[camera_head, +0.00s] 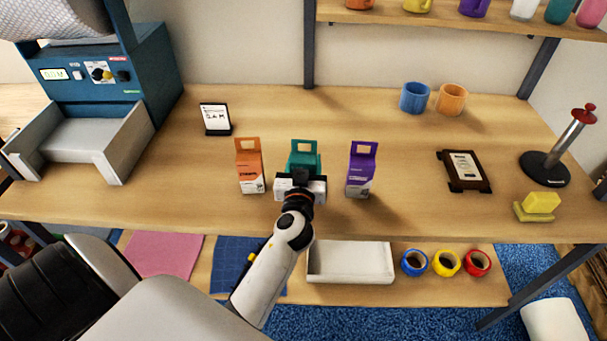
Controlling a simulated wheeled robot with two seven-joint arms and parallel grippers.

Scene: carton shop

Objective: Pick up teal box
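The teal box (304,158) is a small carton with a handle-like cut-out top, standing upright on the wooden workbench between an orange box and a purple box. My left gripper (301,181) is directly in front of it, and its white body covers the lower part of the box. The fingers are hidden or too small to make out, so I cannot tell whether they touch the box. My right gripper is not in view.
The orange box (249,166) and the purple box (362,169) stand close on either side. A small sign (215,119) is behind left; blue (415,97) and orange mugs (452,98) are behind right. A white tray (350,277) sits on the lower shelf.

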